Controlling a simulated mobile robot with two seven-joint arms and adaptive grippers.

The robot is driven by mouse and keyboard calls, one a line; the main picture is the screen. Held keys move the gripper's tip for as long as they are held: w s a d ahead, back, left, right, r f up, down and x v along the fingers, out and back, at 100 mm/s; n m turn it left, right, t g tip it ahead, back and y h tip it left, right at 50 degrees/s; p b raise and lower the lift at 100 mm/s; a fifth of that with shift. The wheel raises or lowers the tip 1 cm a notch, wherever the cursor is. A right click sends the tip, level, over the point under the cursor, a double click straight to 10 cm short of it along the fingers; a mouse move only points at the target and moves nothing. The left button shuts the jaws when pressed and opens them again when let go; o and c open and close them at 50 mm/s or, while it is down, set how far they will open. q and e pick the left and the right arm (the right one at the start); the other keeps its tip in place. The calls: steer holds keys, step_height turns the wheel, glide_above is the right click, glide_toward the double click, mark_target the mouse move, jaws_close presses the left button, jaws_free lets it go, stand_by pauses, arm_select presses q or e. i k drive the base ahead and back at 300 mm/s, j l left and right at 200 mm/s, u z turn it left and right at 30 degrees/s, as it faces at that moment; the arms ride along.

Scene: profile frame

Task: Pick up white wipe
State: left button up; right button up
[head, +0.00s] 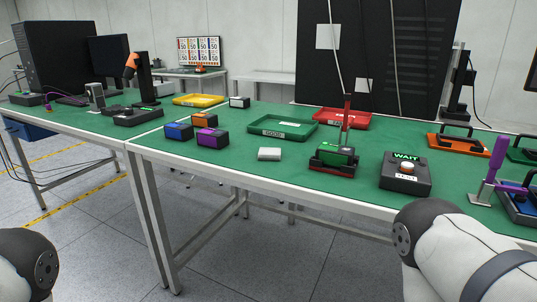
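A small white block that looks like the white wipe (269,154) lies flat on the green table top (230,160), near its front edge. It is left of a red and green device and in front of the green tray. Nothing covers it. Parts of my left and right arms show at the lower left and lower right corners. Neither gripper is in view, so I cannot see the fingers of either one. Both visible arm parts are apart from the white wipe.
A green tray (283,128), a red tray (342,119) and a yellow tray (200,100) lie farther back. Blue (179,131) and purple (212,139) boxes stand to the left. A black button box (405,175) and the red-green device (333,160) stand to the right.

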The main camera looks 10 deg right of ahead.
mark_target(264, 153)
steer(key=i+j+z, duration=0.25)
steer(key=z, duration=0.2)
steer(key=i+j+z, duration=0.4)
